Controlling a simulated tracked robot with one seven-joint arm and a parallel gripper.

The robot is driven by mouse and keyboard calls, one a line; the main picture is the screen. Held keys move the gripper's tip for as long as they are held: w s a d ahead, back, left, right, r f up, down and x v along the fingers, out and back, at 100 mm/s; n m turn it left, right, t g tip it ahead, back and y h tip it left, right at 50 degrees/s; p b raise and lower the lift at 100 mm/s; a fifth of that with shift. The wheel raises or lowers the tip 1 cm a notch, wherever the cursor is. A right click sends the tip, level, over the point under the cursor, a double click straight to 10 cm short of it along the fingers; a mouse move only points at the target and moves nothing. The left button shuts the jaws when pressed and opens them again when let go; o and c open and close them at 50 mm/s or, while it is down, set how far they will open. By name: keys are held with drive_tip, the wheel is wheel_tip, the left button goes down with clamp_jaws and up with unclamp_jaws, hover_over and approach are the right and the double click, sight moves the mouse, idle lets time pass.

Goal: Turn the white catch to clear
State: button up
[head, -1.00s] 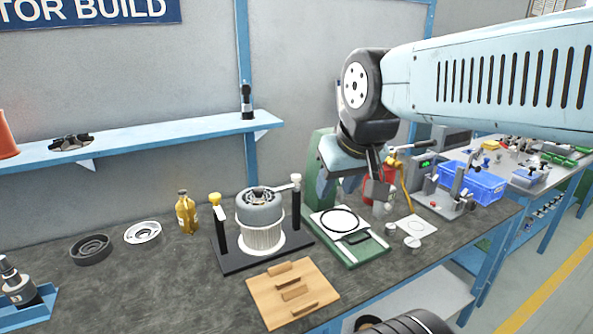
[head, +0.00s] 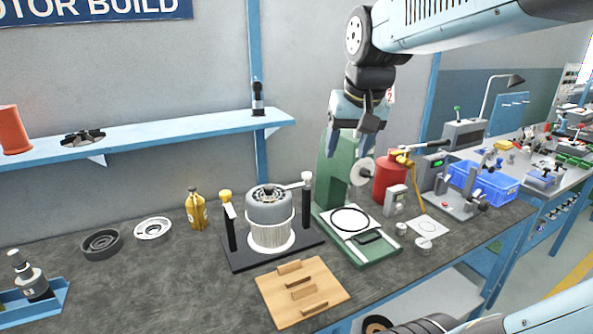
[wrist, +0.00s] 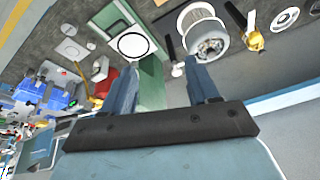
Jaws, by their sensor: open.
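The white catch (head: 306,176) sits on top of the right black post of a dark fixture base (head: 243,262). Its arm points left, over the edge of the grey motor housing (head: 268,208) with white ribs below. A yellow-topped catch (head: 225,196) sits on the left post, its arm hanging down beside that post. My gripper (head: 351,136) is open and empty, pointing down, above and to the right of the white catch and apart from it. In the wrist view, the white catch (wrist: 178,69) lies between my two fingers in the picture, near the motor.
A green press (head: 328,170) with a white plate stands right of the fixture. A wooden block board (head: 318,294) lies in front. A yellow bottle (head: 195,210) stands left. A red canister (head: 388,180) and blue bin (head: 490,190) are further right. A blue shelf (head: 190,132) runs behind.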

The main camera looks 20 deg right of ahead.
drive_tip(key=w+m+g, duration=0.2)
drive_tip(key=w+m, duration=0.1)
drive_tip(key=w, duration=1)
drive_tip(key=m+g, duration=0.2)
hover_over(307, 173)
wheel_tip(307, 173, down, 4)
wheel_tip(307, 173, down, 14)
drive_tip(key=shift+s+r, duration=0.1)
drive_tip(key=shift+r, duration=0.1)
clamp_jaws()
